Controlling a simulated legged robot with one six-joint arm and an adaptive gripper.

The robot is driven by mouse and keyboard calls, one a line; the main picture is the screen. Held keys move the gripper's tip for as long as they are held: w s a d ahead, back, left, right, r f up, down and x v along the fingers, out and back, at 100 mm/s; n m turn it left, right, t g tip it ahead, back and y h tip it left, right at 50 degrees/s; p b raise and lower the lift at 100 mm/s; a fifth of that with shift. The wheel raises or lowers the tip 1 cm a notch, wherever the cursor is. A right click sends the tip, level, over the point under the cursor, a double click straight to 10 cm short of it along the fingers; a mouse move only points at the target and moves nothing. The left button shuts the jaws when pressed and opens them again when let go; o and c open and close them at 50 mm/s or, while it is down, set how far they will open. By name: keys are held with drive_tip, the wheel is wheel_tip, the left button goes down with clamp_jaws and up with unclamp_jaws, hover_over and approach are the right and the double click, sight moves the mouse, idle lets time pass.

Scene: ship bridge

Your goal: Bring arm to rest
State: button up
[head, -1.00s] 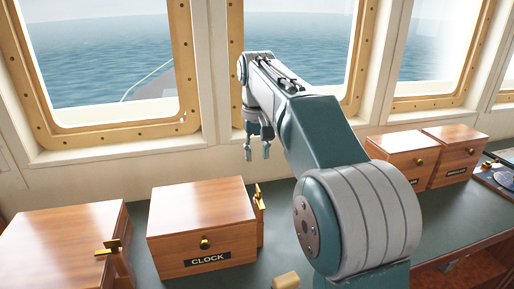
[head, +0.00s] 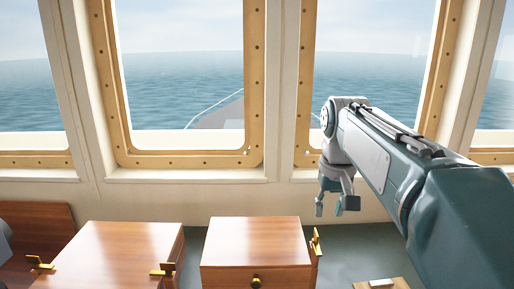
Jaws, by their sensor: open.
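My arm reaches in from the lower right of the head view. My gripper (head: 336,206) hangs down at the arm's far end, in front of the wall below the window. Its two fingers are apart and nothing shows between them. It is above and to the right of a wooden box with a brass knob (head: 256,240). It touches nothing that I can see.
Another wooden box (head: 120,250) with brass latches stands to the left, with more woodwork (head: 38,225) at the far left. A small light wooden object (head: 381,284) lies at the bottom right. The dark green counter (head: 350,255) is bare behind it. Windows line the back.

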drive_tip(key=s+f+t, duration=0.2)
drive_tip(key=s+f, duration=0.4)
drive_tip(key=s, duration=0.4)
drive_tip(key=s+f+t, duration=0.2)
drive_tip(key=s+f, duration=0.4)
drive_tip(key=s, duration=0.4)
drive_tip(key=shift+s+f, duration=0.2)
drive_tip(key=shift+f, duration=0.05)
